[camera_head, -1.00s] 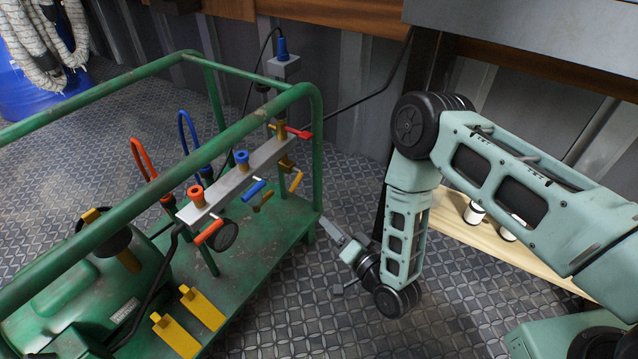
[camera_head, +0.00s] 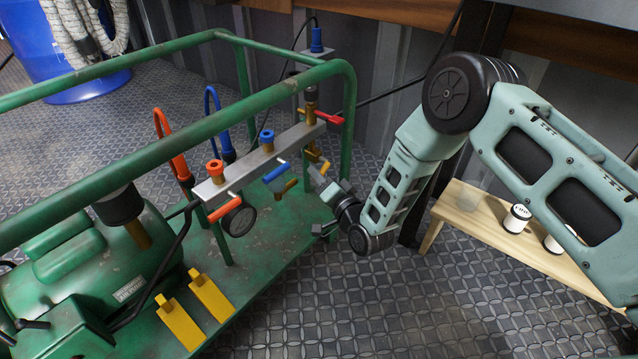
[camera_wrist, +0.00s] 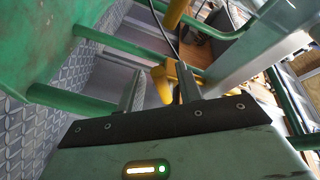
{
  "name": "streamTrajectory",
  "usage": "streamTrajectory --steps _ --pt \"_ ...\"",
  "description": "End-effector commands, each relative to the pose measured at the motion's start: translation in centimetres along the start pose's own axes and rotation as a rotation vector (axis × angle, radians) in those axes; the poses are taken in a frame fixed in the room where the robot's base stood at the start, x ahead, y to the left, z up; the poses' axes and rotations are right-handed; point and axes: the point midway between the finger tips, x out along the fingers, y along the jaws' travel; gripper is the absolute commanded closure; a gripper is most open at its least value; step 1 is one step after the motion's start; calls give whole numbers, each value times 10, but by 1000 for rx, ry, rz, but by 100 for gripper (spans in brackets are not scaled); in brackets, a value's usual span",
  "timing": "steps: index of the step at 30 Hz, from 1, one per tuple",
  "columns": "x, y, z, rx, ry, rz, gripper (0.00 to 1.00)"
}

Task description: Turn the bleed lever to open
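The grey manifold bar (camera_head: 250,165) on the green cart carries several coloured levers. A yellow lever (camera_head: 316,156) hangs at its right end; I cannot tell for sure which lever is the bleed lever. My gripper (camera_head: 324,180) is right by this yellow lever and partly hides it. In the wrist view, the two fingers of my gripper (camera_wrist: 160,90) are apart, and a yellow handle (camera_wrist: 160,78) shows between or just beyond them. Contact cannot be made out.
A red lever (camera_head: 328,117), a blue lever (camera_head: 276,172) and an orange lever (camera_head: 225,210) sit on the same bar. The green cart rail (camera_head: 347,120) stands close to my gripper. A wooden bench (camera_head: 470,215) with white cans is at right.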

Motion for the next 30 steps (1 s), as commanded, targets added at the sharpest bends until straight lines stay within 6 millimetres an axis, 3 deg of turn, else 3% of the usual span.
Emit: streamTrajectory --steps 12,16,30 --pt "8 -1 0 0 0 0 64" --pt "8 0 0 0 0 0 100" --pt "8 4 1 -64 11 -18 100"
